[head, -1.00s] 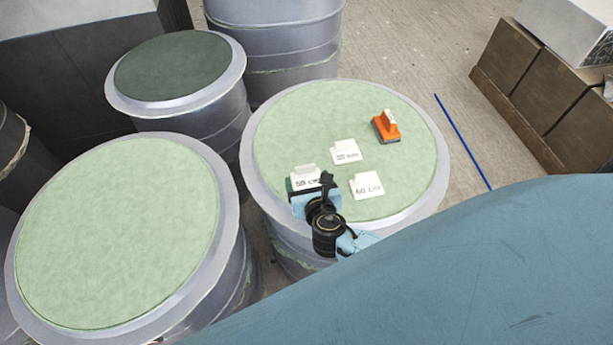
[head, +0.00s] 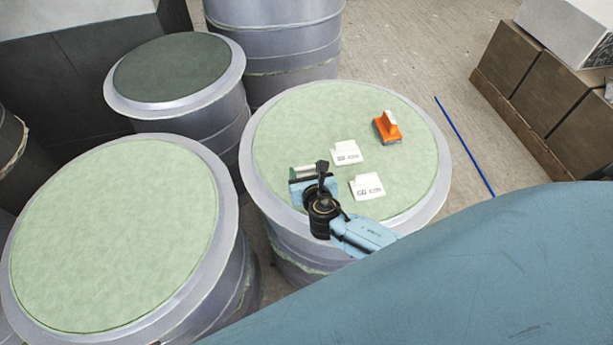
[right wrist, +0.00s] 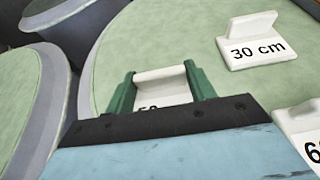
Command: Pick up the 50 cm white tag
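The white 50 cm tag (head: 303,170) is on the green top of the right drum, mostly hidden behind my right gripper in the head view. In the right wrist view the tag (right wrist: 161,84) shows its raised white grip and part of its "50" print. My right gripper (right wrist: 160,88) has one green finger at each end of that grip. The fingers are spread around the tag; I cannot tell whether they touch it. My left gripper is not in view.
On the same drum top (head: 290,120) stand the white 30 cm tag (head: 346,153), the white 60 cm tag (head: 367,187) and an orange-handled tool (head: 387,128). Another green-topped drum (head: 115,235) on the left is bare. A dark-topped drum (head: 172,66) stands behind.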

